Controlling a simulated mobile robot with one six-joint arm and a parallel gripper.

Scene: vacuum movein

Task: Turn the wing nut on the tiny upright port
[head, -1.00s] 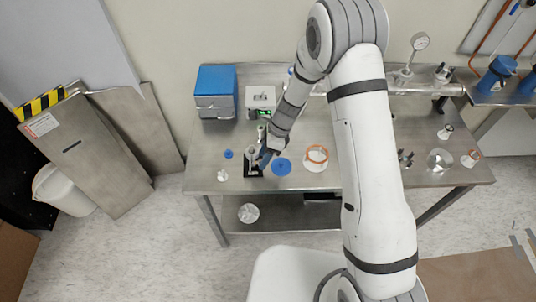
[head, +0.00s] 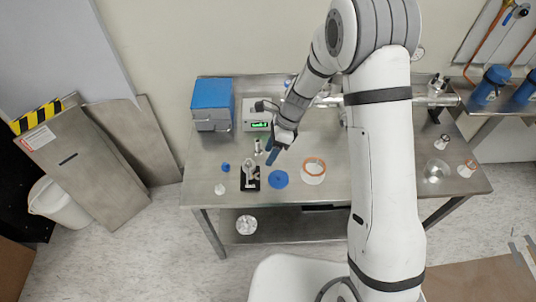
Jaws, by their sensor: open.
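A small metal fitting (head: 251,172) stands upright on a black base (head: 250,186) near the table's front left. It looks like the tiny upright port. Its wing nut is too small to make out clearly. My gripper (head: 271,157), with blue fingertips, is open and empty. In the picture it is just above and right of the fitting, apart from it. Its height over the table is hard to judge.
The blue disc (head: 279,179) and the orange ring (head: 314,167) lie right of the fitting. A small blue cap (head: 225,167) lies left. The blue-topped box (head: 212,104) and the device with a green display (head: 258,116) stand behind. The steel table (head: 350,220) has bare front areas.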

